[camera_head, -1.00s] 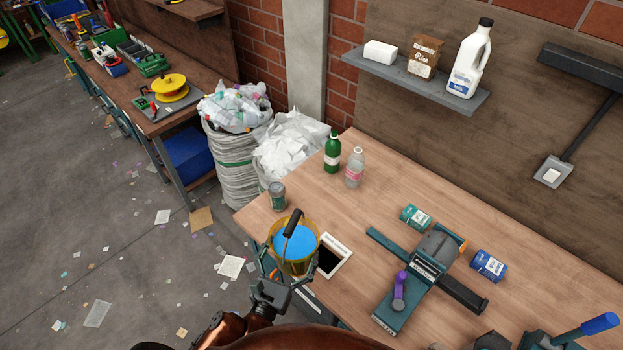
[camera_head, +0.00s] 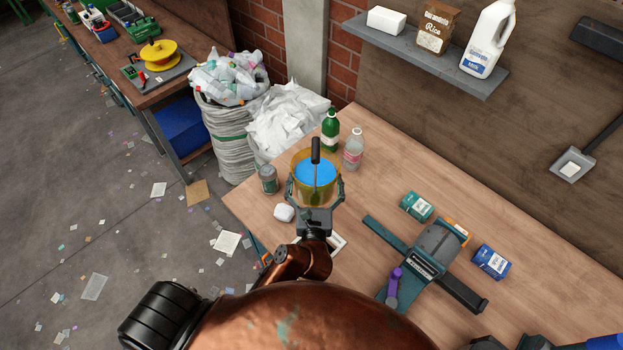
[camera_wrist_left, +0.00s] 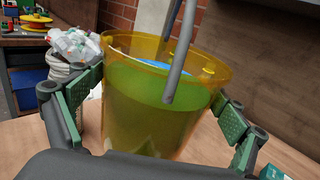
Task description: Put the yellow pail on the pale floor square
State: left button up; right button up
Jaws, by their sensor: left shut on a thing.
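The yellow pail (camera_head: 302,193), see-through with blue contents and a dark-gripped handle standing up, is upright over the wooden table. It also shows large in the left wrist view (camera_wrist_left: 150,110). My left gripper (camera_head: 316,190) is shut on the pail, with a green-padded finger on each side of its wall. I cannot tell whether the pail's bottom touches the table. Several pale papers lie on the grey floor at left, one larger white sheet (camera_head: 227,243) among them; I cannot tell which, if any, is the pale floor square.
Close around the pail are a grey can (camera_head: 268,180), a green bottle (camera_head: 330,133), a clear bottle (camera_head: 353,150) and a small white object (camera_head: 284,213). A teal tool (camera_head: 420,258) and small boxes occupy the table's right. Full sacks (camera_head: 228,135) stand beyond the table's left end.

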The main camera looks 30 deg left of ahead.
pick_arm(q)
jog(key=shift+w+r, duration=0.2)
jog(key=shift+w, duration=0.15)
pick_arm(e)
jog(key=shift+o, duration=0.7)
jog(key=shift+w, duration=0.1)
pick_arm(q)
jog(key=w+a+f+b, duration=0.2)
jog(key=w+a+f, duration=0.5)
jog(key=w+f, duration=0.4)
jog(key=shift+w+a+f, duration=0.2)
jog(key=shift+w+f, duration=0.05)
jog(key=shift+f, duration=0.6)
pick_arm(e)
jog(key=shift+f, duration=1.25)
pick_arm(q)
jog(key=shift+f, duration=0.1)
jog(key=o, duration=1.6)
jog(key=shift+f, duration=0.25)
jog(key=shift+o, duration=1.2)
jog(key=shift+s, duration=0.1)
jog(key=shift+r, duration=0.1)
